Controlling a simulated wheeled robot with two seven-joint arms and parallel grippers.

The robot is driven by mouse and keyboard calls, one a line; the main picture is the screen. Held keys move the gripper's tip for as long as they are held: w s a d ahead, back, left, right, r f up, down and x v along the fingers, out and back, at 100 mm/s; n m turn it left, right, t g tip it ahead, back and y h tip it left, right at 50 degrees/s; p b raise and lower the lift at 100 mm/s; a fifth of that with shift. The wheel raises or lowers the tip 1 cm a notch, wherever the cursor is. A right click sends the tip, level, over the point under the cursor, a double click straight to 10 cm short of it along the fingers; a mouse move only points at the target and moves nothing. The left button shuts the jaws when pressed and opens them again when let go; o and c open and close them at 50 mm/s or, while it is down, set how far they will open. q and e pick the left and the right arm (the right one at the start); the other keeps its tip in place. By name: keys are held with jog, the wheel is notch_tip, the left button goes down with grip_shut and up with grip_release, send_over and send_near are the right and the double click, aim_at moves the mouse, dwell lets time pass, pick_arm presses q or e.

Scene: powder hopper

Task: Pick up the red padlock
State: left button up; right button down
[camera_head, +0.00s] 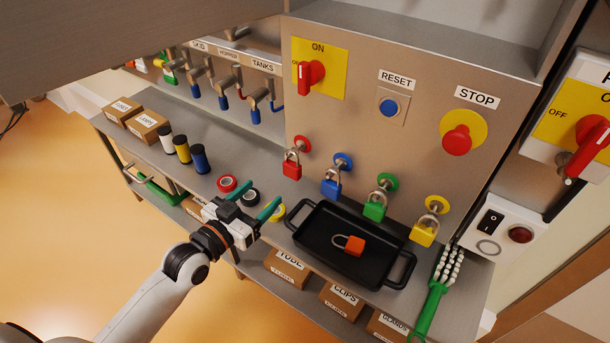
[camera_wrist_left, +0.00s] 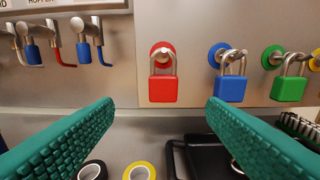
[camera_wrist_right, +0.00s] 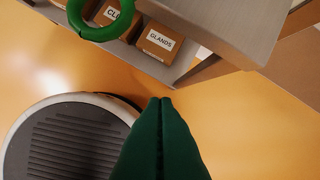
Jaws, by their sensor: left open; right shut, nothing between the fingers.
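The red padlock (camera_head: 292,167) hangs closed from a red round boss on the steel panel, first in a row of padlocks. It also shows upright in the left wrist view (camera_wrist_left: 163,90), centred beyond my fingers. My left gripper (camera_head: 261,193) is open and empty in front of it, lower and to its left, apart from it. My right gripper (camera_wrist_right: 162,102) is shut and empty over the floor in the right wrist view. A second, orange-red padlock (camera_head: 355,244) lies in the black tray (camera_head: 318,244).
Blue (camera_head: 331,187), green (camera_head: 375,208) and yellow (camera_head: 424,234) padlocks hang to the right. Tape rolls (camera_head: 228,184) lie on the shelf by my left gripper. A green-handled brush (camera_head: 432,300) lies right of the tray. Labelled boxes (camera_head: 289,268) stand below.

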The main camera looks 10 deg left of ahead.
aim_at(289, 169)
pick_arm(q)
jog(key=b+x, duration=0.1)
jog(key=x, duration=0.5)
jog(key=shift+w+d+r, duration=0.2)
jog(key=shift+w, duration=0.15)
jog(key=b+x, duration=0.1)
jog(key=x, duration=0.4)
jog(key=shift+d, duration=0.15)
jog(key=c, duration=1.1)
pick_arm(e)
jog(key=v, duration=0.3)
jog(key=shift+s, duration=0.15)
pick_arm(q)
jog(key=shift+r, duration=0.1)
